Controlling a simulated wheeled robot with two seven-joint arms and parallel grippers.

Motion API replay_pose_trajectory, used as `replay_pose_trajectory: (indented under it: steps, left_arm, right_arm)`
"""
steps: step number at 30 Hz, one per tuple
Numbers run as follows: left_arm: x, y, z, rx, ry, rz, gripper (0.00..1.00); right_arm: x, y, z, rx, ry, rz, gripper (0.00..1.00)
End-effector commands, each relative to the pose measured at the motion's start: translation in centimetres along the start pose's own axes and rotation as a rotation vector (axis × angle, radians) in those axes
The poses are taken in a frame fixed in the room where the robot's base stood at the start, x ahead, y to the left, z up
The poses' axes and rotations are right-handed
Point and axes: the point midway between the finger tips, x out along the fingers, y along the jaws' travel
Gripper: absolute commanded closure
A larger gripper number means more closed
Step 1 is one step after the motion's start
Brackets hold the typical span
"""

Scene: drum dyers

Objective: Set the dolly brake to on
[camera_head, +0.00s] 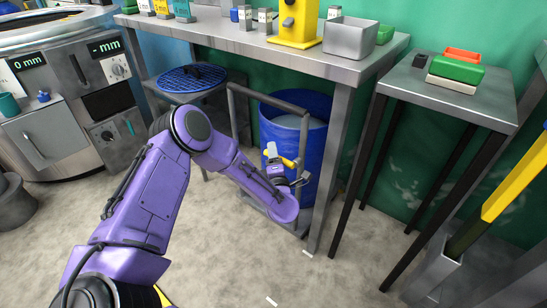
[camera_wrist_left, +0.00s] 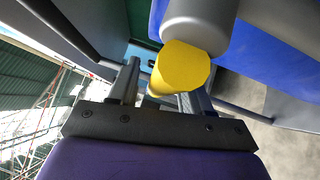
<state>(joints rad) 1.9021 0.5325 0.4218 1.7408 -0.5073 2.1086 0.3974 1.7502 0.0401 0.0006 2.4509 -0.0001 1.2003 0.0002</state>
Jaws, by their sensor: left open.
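A blue drum (camera_head: 312,150) stands on a grey dolly (camera_head: 234,118) with an upright tube frame, under the long table. A brake lever with a yellow grip (camera_head: 290,162) shows low at the drum's front. My left gripper (camera_head: 297,174) is at this lever, its arm reaching in from the left. In the left wrist view the yellow grip (camera_wrist_left: 182,68), on a grey cylinder (camera_wrist_left: 200,22), lies between the open fingers of the left gripper (camera_wrist_left: 160,88). I cannot tell whether they touch it. The wrist partly hides the lever and dolly base. My right gripper is out of view.
The long table (camera_head: 250,42) stands above the drum, its leg (camera_head: 336,150) close right of my gripper. A smaller table (camera_head: 450,92) stands further right. A stool with a blue mesh top (camera_head: 187,79) is left of the dolly. The front floor is mostly clear.

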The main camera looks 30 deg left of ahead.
Motion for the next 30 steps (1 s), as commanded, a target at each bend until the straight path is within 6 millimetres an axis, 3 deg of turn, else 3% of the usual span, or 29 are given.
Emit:
replay_pose_trajectory:
  steps: [5, 9, 10, 20, 30]
  left_arm:
    - [0.0, 0.0, 0.0, 0.000, 0.000, -0.001, 0.52]
    - [0.0, 0.0, 0.0, 0.000, 0.000, -0.001, 0.97]
    - [0.0, 0.0, 0.0, 0.000, 0.000, -0.001, 1.00]
    - [-0.1, -0.2, 0.0, -0.020, 0.006, -0.021, 1.00]
    - [-0.5, -1.7, -0.2, -0.162, 0.049, -0.166, 1.00]
  right_arm:
    - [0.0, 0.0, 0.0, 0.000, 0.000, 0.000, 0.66]
    - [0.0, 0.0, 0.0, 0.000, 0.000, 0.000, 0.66]
    - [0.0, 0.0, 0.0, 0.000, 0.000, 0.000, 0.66]
    - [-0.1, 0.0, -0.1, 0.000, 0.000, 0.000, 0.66]
    - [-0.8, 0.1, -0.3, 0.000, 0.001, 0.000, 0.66]
